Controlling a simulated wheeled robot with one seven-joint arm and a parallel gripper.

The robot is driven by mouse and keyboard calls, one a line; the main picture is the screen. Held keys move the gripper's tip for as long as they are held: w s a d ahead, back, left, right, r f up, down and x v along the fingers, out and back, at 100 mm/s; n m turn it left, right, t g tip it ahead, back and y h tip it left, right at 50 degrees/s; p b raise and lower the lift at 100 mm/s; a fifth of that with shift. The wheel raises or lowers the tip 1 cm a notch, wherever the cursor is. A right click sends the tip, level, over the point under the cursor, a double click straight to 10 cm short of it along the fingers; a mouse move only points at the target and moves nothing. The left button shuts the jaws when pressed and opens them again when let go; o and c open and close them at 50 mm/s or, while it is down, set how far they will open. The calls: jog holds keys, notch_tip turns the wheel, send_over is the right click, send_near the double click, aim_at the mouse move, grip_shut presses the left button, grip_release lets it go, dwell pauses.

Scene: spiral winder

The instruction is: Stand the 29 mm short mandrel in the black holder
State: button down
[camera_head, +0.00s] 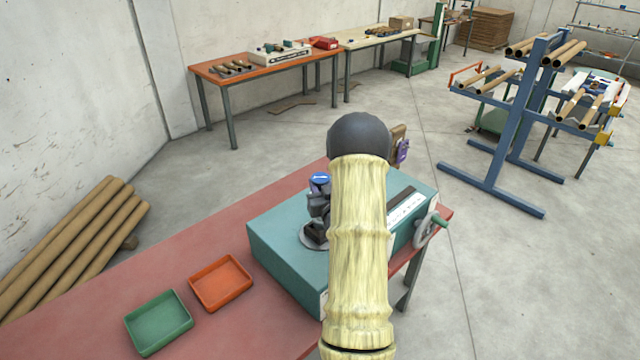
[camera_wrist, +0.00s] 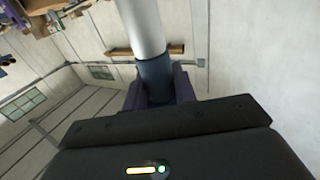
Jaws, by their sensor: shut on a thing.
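In the wrist view my gripper (camera_wrist: 158,92) has purple fingers closed on a cylinder that I take to be the short mandrel (camera_wrist: 143,28). It has a pale grey metal shaft and a dark blue band where the fingers hold it. The shaft points away from the fingers toward the top of the picture. In the head view my arm hides most of the gripper; only a purple part (camera_head: 402,151) shows at its right, above the teal machine's far side. The mandrel's size cannot be read. I cannot make out the black holder for certain in either view.
A teal winding machine (camera_head: 275,255) with a handwheel stands on the red bench (camera_head: 205,258). An orange tray (camera_head: 220,284) and a green tray (camera_head: 158,322) lie to its left. Brown tubes (camera_head: 75,240) lean at far left. A blue rack (camera_head: 515,130) stands right, beyond clear floor.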

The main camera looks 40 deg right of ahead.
jog(key=shift+f+b, duration=1)
jog(key=shift+f, duration=0.05)
jog(key=c, duration=1)
grip_release()
jog(key=shift+c, duration=0.2)
jog(key=shift+a+f, duration=0.1)
jog(key=shift+a, duration=0.05)
